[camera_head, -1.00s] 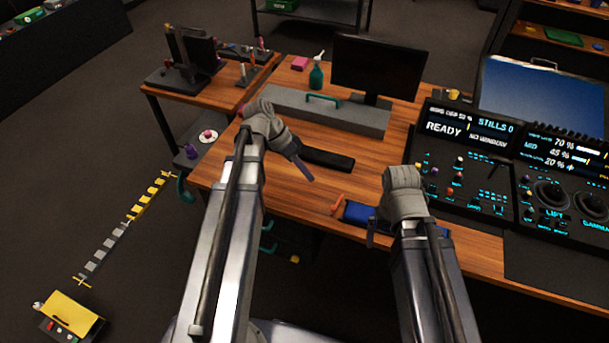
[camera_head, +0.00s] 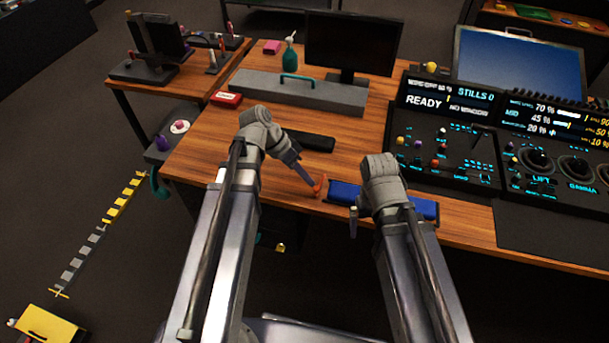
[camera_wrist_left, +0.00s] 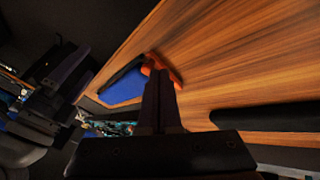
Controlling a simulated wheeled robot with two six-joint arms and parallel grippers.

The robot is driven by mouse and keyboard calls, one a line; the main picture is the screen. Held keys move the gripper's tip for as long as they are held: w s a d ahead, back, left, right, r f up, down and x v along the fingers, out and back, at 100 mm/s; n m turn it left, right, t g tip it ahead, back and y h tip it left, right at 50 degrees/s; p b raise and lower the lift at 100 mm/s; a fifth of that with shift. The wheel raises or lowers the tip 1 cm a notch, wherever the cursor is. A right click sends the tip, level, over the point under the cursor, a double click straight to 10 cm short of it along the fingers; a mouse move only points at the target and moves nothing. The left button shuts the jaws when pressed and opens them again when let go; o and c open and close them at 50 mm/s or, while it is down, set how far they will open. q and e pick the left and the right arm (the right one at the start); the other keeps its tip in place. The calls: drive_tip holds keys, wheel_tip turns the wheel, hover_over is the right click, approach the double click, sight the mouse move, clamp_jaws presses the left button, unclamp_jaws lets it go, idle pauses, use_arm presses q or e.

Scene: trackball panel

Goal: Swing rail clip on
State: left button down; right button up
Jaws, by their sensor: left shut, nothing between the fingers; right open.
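The orange rail clip (camera_head: 318,188) is at the left end of a blue block (camera_head: 345,192) at the table's front edge. It also shows in the left wrist view (camera_wrist_left: 174,75), beside the blue block (camera_wrist_left: 122,87). My left gripper (camera_head: 315,183) is shut and empty, its tips right at the clip and overlapping it in view. In the left wrist view the closed fingers (camera_wrist_left: 158,75) cover part of the clip; whether they touch it is unclear. My right gripper (camera_head: 354,224) is open, pointing down in front of the blue block, and its wrist hides the block's middle.
A black bar (camera_head: 310,140) lies on the wooden table (camera_head: 200,150) behind my left gripper. A control panel (camera_head: 450,150) stands to the right. A grey ledge with a teal handle (camera_head: 297,78), a monitor (camera_head: 352,45) and a red box (camera_head: 226,99) are further back.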

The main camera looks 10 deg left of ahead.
use_arm(q)
drive_tip(key=shift+s+d+f, duration=0.15)
drive_tip(key=shift+s+d, duration=0.4)
drive_tip(key=shift+d, duration=0.2)
drive_tip(key=shift+w+a, duration=0.5)
drive_tip(key=shift+a, duration=0.05)
drive_tip(key=shift+w+a, duration=0.1)
